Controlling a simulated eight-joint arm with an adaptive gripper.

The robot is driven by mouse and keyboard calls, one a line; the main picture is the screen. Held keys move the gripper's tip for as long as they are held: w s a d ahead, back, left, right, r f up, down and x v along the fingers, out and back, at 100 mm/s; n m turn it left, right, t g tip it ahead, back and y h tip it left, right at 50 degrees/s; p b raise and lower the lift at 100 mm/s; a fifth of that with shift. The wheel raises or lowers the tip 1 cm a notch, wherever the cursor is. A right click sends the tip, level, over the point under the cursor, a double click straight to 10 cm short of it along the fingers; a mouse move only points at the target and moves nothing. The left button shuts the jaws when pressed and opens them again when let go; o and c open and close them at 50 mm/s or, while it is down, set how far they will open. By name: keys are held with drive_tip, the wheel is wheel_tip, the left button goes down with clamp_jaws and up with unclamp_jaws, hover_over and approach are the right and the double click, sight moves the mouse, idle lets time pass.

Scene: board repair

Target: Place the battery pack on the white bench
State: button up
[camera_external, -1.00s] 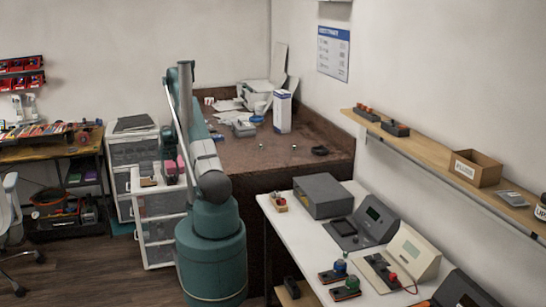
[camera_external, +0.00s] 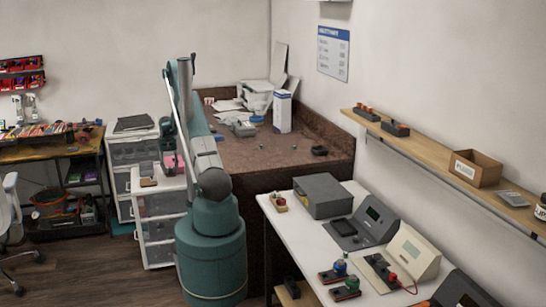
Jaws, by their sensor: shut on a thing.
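My gripper (camera_external: 168,148) is small and partly hidden by my arm, above the top of the white drawer unit at centre left. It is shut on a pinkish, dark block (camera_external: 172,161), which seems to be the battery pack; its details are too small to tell. The block appears a little above the drawer unit's top. The white bench (camera_external: 296,238) stands at the right front, well away from my gripper.
The white drawer unit (camera_external: 160,228) has a small tan and dark item (camera_external: 148,182) on top. A grey box (camera_external: 322,197), meters and small devices crowd the white bench. A brown worktable (camera_external: 240,160) lies behind my arm. A wall shelf (camera_external: 430,148) overhangs the right side.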

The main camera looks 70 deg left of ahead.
sight(170, 167)
drive_tip(key=shift+r+p, duration=0.3)
drive_tip(key=shift+r, duration=1.9)
